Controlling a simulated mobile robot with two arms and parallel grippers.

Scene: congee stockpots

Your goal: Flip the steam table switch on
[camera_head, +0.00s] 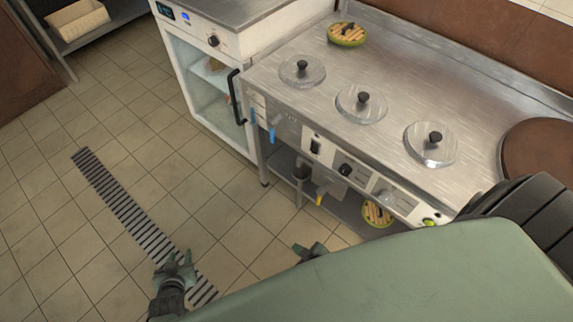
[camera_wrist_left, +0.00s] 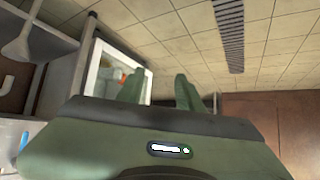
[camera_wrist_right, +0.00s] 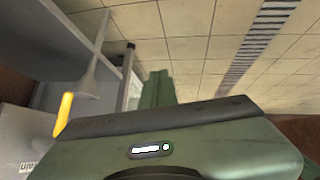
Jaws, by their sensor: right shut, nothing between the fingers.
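The steam table (camera_head: 390,70) is a steel counter at the right of the head view. Its front panel carries a black rocker switch (camera_head: 316,146), with dark knobs (camera_head: 345,170) to the right of it and a green light (camera_head: 429,222) at the right end. I cannot tell which way the rocker is set. My left gripper (camera_head: 178,262) is open and empty over the floor, well left of and below the panel. Its spread fingers show in the left wrist view (camera_wrist_left: 160,90). My right gripper (camera_head: 312,250) is below the panel, apart from it, partly hidden by my body; its fingers are together in the right wrist view (camera_wrist_right: 157,88).
Three round lids (camera_head: 361,104) with black knobs sit in the steam table top. A glass-fronted cabinet (camera_head: 212,92) with a black handle (camera_head: 236,97) adjoins it at left. A lower shelf (camera_head: 285,165) has a yellow-handled valve (camera_head: 321,196). The tiled floor is open around the drain grate (camera_head: 120,200).

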